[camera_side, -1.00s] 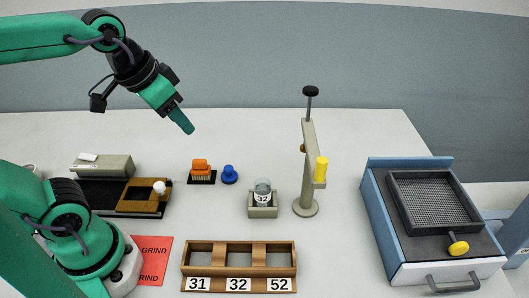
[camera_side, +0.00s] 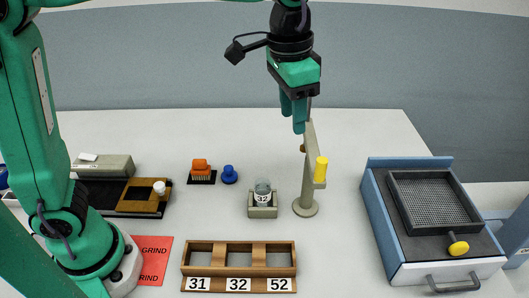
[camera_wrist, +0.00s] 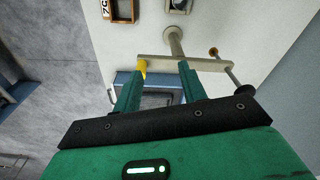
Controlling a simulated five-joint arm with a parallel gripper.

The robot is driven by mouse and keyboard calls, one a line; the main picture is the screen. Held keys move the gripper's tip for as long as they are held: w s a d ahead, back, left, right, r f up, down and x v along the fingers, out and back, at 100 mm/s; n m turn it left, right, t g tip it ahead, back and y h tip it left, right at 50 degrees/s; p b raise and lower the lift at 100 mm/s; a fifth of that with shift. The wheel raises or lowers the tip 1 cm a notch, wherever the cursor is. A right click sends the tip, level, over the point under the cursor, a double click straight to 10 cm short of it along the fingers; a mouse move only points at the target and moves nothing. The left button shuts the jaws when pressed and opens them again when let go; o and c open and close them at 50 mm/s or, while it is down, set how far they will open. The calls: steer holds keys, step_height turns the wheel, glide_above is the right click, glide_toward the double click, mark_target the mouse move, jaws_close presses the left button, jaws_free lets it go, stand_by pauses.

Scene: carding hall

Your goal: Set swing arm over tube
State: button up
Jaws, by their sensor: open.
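The swing arm (camera_side: 314,150) is a beige bar on an upright post with a round base, with a yellow grip (camera_side: 321,170) at one end. In the wrist view the bar (camera_wrist: 190,63) runs across just beyond my fingertips, and a black-knobbed rod (camera_wrist: 236,82) shows at its right end. The glass tube (camera_side: 263,186), labelled 32, stands upright in a beige block (camera_side: 263,211) left of the post. My gripper (camera_side: 293,128) is open and empty, pointing down above the swing arm. It hides the black knob in the side view.
A wooden rack (camera_side: 239,246) marked 31, 32, 52 lies in front. A blue-sided box with a mesh tray (camera_side: 372,195) stands at right. An orange brush (camera_side: 201,168) and blue knob (camera_side: 229,174) sit at left. Bare table surrounds the post.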

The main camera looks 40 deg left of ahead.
steer(key=m, duration=0.1)
glide_above(321, 160)
steer(key=shift+f+g, duration=0.4)
steer(key=shift+f, duration=0.5)
steer(key=shift+f, duration=0.1)
steer(key=shift+f, duration=3.85)
jaws_close()
